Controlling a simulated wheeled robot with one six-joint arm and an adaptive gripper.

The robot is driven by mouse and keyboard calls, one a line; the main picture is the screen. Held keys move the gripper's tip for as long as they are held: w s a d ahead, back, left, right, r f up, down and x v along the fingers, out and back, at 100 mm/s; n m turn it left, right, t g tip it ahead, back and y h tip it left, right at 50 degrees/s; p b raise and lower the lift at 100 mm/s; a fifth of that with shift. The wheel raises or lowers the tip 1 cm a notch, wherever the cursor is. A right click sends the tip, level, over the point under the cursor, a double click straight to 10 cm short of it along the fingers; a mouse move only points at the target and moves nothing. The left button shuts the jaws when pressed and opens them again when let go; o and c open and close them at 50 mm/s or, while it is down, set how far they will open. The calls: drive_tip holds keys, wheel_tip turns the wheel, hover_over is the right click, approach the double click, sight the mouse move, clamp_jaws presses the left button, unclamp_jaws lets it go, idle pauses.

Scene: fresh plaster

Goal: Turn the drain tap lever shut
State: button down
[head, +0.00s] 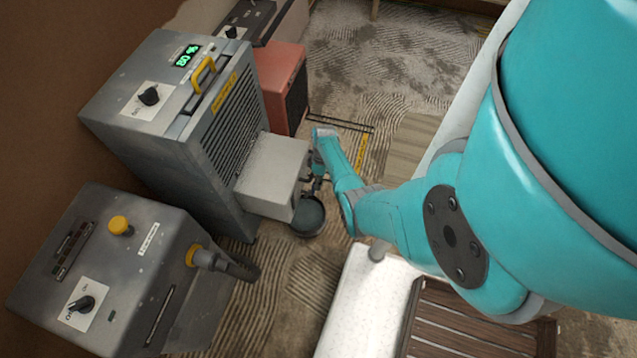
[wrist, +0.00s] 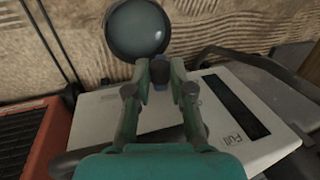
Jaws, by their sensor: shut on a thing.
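The dehumidifier (head: 205,85) is a large grey machine with a green display and a yellow handle. A pale tank box (head: 270,165) juts from its front; in the wrist view the box (wrist: 255,150) carries a dark window and the word "Full". My gripper (head: 312,188) is at the box's outer end. In the wrist view my gripper (wrist: 162,76) has its fingers closed around a small dark piece, which looks like the drain tap lever (wrist: 158,70). The fingers hide most of it, and its angle is unclear. A dark round bowl (head: 308,217) sits just below, also in the wrist view (wrist: 138,28).
A second grey machine (head: 120,270) with a yellow knob and a hose stands at the lower left. A red heater (head: 281,85) stands behind the dehumidifier. A brown slatted crate (head: 460,325) is at the lower right. Ridged, stained floor lies open at the back.

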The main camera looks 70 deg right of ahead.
drive_tip(key=c, duration=1)
unclamp_jaws()
drive_tip(key=v, duration=1.2)
